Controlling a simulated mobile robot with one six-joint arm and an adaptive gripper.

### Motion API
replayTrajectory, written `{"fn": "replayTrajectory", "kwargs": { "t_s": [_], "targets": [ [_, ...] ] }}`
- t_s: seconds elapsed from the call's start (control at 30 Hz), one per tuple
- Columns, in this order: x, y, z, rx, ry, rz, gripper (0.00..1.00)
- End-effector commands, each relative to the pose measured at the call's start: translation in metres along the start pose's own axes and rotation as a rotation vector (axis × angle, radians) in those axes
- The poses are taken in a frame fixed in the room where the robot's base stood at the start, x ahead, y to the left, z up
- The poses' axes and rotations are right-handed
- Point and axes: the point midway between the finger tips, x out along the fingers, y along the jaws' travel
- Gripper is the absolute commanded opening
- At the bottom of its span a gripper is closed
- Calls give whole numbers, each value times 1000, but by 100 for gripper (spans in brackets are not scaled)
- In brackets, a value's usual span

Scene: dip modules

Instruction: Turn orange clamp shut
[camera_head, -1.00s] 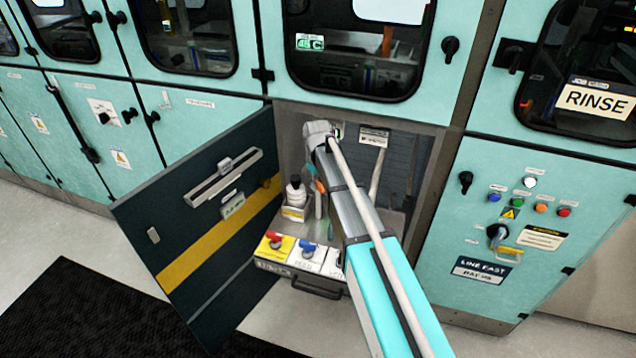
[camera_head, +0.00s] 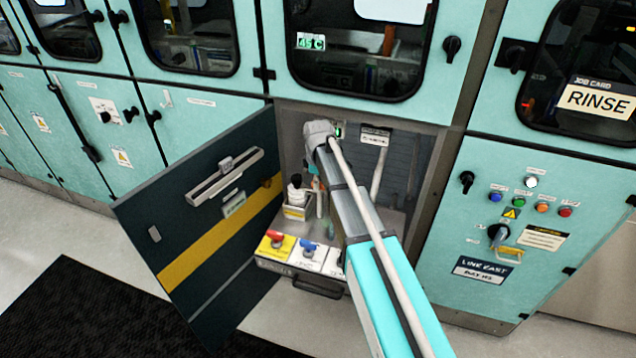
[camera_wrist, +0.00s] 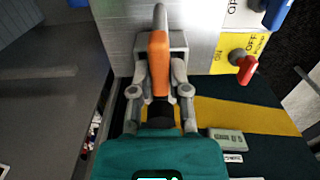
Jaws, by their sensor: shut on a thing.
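The orange clamp (camera_wrist: 159,62) shows in the wrist view as an orange handle with a grey rod end, in front of a grey metal block. My gripper (camera_wrist: 160,72) has one finger on each side of the handle and is shut on it. The handle runs nearly straight up the picture, away from my wrist. In the camera_head view my arm reaches into the open lower cabinet and hides most of the clamp and the gripper.
The dark cabinet door (camera_head: 200,275) with a yellow stripe stands open at left. A red-handled valve (camera_head: 275,238) and a blue-handled valve (camera_head: 308,248) sit on the front panel. A white bottle (camera_head: 296,188) stands inside the cabinet at left.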

Motion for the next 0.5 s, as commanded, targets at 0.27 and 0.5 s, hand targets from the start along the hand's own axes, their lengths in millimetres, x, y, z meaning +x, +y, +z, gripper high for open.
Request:
{"fn": "replayTrajectory", "kwargs": {
  "t_s": [0.27,0.5],
  "targets": [
    [0,0,0,-5,-1,0,0],
    [0,0,0,-4,0,0,54]
  ]
}}
